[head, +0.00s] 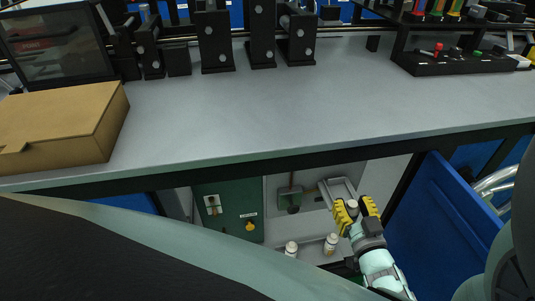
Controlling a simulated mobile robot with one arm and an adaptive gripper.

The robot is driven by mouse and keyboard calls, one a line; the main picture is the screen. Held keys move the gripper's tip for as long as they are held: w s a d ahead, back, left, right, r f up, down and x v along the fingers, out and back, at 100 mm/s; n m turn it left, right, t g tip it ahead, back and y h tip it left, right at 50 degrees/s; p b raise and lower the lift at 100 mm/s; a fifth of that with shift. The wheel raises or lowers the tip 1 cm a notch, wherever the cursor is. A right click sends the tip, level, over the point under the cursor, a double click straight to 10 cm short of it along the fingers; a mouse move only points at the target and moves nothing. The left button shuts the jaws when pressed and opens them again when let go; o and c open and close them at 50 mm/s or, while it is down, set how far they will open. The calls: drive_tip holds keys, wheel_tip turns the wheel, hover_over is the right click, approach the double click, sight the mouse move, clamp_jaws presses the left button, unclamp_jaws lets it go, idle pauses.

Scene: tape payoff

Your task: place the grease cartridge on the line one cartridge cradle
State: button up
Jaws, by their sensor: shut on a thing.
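My gripper (358,208), with yellow fingers, is in the open compartment below the worktop, at the lower right of the head view. It is shut on a small pale cylinder with a tan-grey end (352,204), which looks like the grease cartridge; the fingers hide much of it. A grey metal trough (339,186) is just behind and above the fingers, and may be a cartridge cradle. I cannot tell whether the held piece touches it. I cannot read any line one label.
A green panel (232,205) with a yellow knob is further left. A blue door (440,215) stands open at right. The worktop edge (270,158) overhangs the compartment. A cardboard box (60,120) lies on top.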

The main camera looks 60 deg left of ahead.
drive_tip(key=shift+a+r, duration=0.1)
drive_tip(key=shift+r, duration=0.7)
drive_tip(key=shift+w+a, duration=0.1)
drive_tip(key=shift+a, duration=0.05)
drive_tip(key=w+a+f+b, duration=0.5)
drive_tip(key=w+a, duration=0.5)
drive_tip(key=w, duration=0.1)
drive_tip(key=shift+a, duration=0.4)
drive_tip(key=shift+w, duration=0.1)
drive_tip(key=shift+f+b, duration=0.2)
drive_tip(key=shift+b, duration=0.1)
drive_tip(key=o, duration=1.3)
drive_tip(key=shift+d, duration=0.1)
drive_tip(key=shift+c, duration=0.2)
